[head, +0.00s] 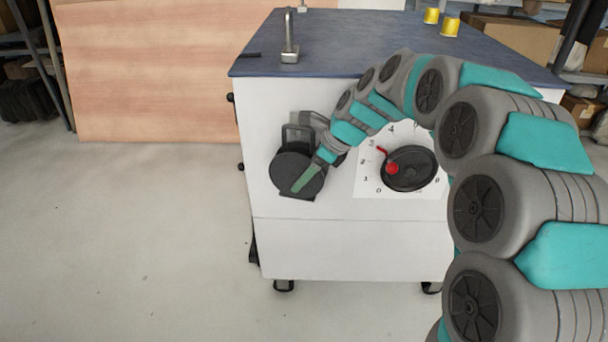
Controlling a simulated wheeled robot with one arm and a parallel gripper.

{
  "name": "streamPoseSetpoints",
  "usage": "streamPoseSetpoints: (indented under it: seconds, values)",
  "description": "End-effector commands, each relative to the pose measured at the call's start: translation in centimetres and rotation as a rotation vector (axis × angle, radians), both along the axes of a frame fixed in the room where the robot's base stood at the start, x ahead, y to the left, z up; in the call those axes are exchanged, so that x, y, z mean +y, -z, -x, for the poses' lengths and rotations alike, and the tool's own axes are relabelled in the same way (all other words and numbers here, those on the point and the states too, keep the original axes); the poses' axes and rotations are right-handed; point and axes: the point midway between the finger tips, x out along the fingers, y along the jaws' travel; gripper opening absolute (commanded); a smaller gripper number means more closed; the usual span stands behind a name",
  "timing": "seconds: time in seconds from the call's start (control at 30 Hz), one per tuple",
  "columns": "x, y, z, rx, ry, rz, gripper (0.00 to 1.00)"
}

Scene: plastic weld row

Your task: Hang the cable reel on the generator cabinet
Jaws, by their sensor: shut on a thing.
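The generator cabinet (350,235) is white with a dark blue-grey top and stands in the middle of the head view. The cable reel (286,168), a dark round drum with an upright frame-like handle, is in front of the cabinet's face, at its left. My gripper (304,179) reaches over from the right and is shut on the cable reel; its fingers cover part of the drum. A grey part (313,119) shows behind the handle. Whether the reel touches the cabinet or its handle sits on anything cannot be told.
A dial (408,168) with a red knob and number scale is on the cabinet face, right of the reel. A metal fitting (289,42) and yellow cylinders (450,26) stand on the top. A wooden panel (150,75) is behind. The left floor is clear.

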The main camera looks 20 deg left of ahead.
Motion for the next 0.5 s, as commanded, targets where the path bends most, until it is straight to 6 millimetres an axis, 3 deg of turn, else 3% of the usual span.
streamPoseSetpoints:
  seconds: [0.2,0.23,0.5]
  values:
    - [0.01,-0.19,-0.34,-0.006,0.009,-0.005,0.00]
    - [0.01,-0.19,-0.34,-0.006,0.009,-0.005,0.66]
    - [0.01,-0.21,-0.35,-0.008,0.008,-0.005,0.96]
